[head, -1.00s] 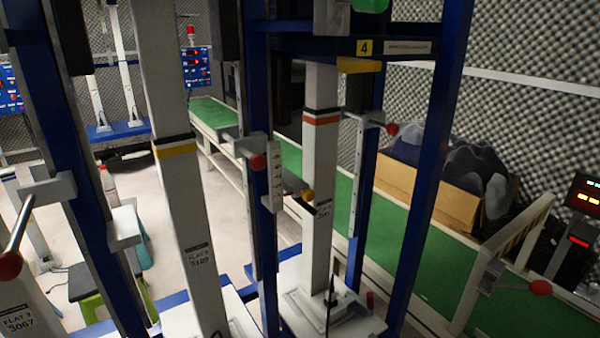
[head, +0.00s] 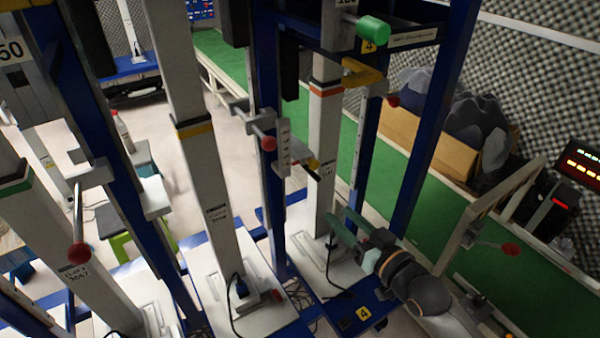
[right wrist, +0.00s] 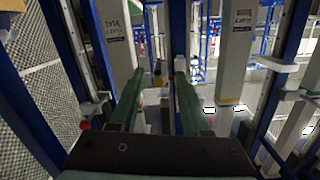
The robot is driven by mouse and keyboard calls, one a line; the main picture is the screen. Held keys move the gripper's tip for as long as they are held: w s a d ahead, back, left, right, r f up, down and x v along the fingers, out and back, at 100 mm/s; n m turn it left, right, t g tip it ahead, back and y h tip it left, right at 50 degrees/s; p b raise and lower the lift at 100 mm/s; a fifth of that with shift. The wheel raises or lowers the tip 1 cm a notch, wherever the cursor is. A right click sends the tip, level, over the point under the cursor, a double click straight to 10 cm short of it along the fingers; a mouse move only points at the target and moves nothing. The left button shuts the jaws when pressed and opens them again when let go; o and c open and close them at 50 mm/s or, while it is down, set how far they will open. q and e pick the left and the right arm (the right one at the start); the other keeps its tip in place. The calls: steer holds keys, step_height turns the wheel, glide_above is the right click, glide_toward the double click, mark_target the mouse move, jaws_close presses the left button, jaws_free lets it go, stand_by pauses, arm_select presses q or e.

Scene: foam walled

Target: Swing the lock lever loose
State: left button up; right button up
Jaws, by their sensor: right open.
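My right gripper (head: 342,215) has green fingers, open and empty, below and to the right of the lever in the head view. The open fingers (right wrist: 160,72) also show in the right wrist view, apart from the knob. My left gripper is not in view.
Red-knobbed handles (head: 267,143), (head: 510,249) and (head: 80,252) stick out around the frames. A white column (head: 325,140) and a blue post (head: 428,120) stand close to my right arm. A green-ended bar (head: 373,29) is above. A green conveyor (head: 425,220) runs behind.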

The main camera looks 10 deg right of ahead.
mark_target(312, 170)
steer(key=shift+t+y, duration=0.3)
steer(key=shift+t, duration=0.2)
steer(key=x, duration=0.4)
steer(key=r+x, duration=0.1)
steer(key=x, duration=0.4)
steer(key=r+b+x, duration=0.1)
steer(key=x, duration=0.3)
steer(key=shift+w+d+r, duration=0.1)
steer(key=shift+w+d, duration=0.15)
steer(key=shift+w, duration=0.15)
steer(key=shift+c, duration=0.3)
jaws_close()
